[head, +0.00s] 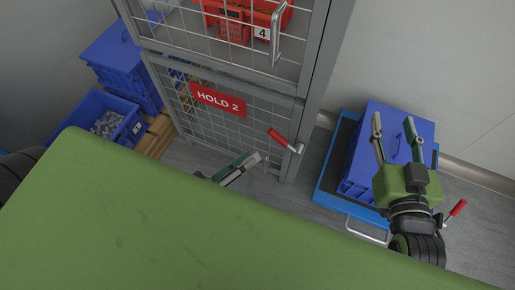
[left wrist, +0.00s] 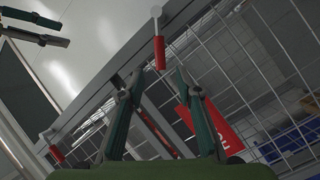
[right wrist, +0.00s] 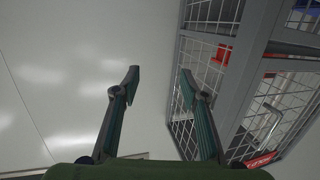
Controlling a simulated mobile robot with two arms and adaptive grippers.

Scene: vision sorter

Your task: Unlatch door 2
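Door 2 is a wire-mesh cage door with a red HOLD 2 sign (head: 218,99), which also shows in the left wrist view (left wrist: 208,128). Its latch has a red handle (head: 278,137) on a grey pivot at the door's right post. In the left wrist view a red latch handle (left wrist: 159,52) stands just beyond and between the fingertips, with no visible contact. My left gripper (head: 248,160) is below and left of the latch, its body hidden by the green surface. It is open and empty (left wrist: 157,76). My right gripper (head: 392,122) is open and empty, over the blue crate.
A blue lidded crate (head: 380,150) stands on a blue cart (head: 330,190) right of the cage. A red-handled lever (head: 458,207) shows beside my right arm. Blue bins (head: 100,105) stand left. A red bin (head: 228,20) sits in the upper compartment. A green surface (head: 150,220) fills the foreground.

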